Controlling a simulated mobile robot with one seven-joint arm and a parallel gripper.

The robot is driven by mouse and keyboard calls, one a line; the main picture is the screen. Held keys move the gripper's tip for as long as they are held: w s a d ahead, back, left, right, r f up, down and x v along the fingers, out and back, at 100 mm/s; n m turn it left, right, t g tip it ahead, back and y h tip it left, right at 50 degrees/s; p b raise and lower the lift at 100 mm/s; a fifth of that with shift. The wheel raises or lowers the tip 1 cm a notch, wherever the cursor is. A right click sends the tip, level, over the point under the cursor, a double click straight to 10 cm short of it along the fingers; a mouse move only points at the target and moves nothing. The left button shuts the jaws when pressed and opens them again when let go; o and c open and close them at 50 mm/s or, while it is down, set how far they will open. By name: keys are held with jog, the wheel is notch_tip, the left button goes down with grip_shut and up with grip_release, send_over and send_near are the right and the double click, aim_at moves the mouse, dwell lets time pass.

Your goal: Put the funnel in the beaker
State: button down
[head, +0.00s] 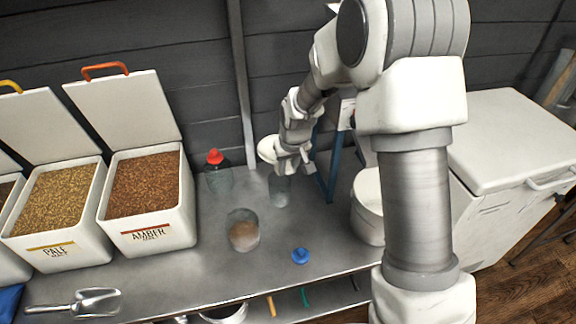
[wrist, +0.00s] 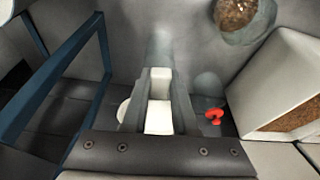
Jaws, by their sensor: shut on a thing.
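My gripper (head: 285,166) is low over the steel bench, pointing down, and its fingers (wrist: 159,100) show close together in the wrist view. It is shut on a clear, see-through thing (head: 279,190), which also shows faintly beyond the fingertips in the wrist view (wrist: 160,48). Its outline is too faint to tell surely whether it is the funnel. A clear glass vessel with brown contents (head: 243,232), which looks like a beaker, stands upright left of and nearer than my gripper. It is at the top right of the wrist view (wrist: 240,14).
A clear vessel with a red top (head: 215,160) stands left of my gripper. A small blue piece (head: 300,256) lies near the front. Open grain bins (head: 150,238) stand left, a metal scoop (head: 88,303) before them. A blue frame (head: 328,165) and white tub (head: 367,215) are right.

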notch_tip(320, 180, down, 9)
jog(key=b, duration=0.6)
dwell(0.6)
jog(key=c, duration=0.6)
grip_release()
jog(key=shift+r, duration=0.1)
jog(key=p+v, duration=0.5)
jog(key=v, duration=1.1)
jog(key=s+d+r+m+t, duration=0.1)
jog(key=s+d+r, duration=0.5)
jog(key=s+r, duration=0.55)
jog(key=s+d+r+m+t, duration=0.1)
jog(key=s+d+r+m, duration=0.15)
jog(key=s, duration=1.05)
jog(key=shift+h, duration=0.4)
jog(key=r+p, duration=1.1)
jog(key=d+r+p, duration=0.1)
jog(key=r+p, duration=0.4)
jog(key=r, duration=0.1)
jog(key=shift+s+r, duration=0.1)
jog(key=shift+s, duration=0.05)
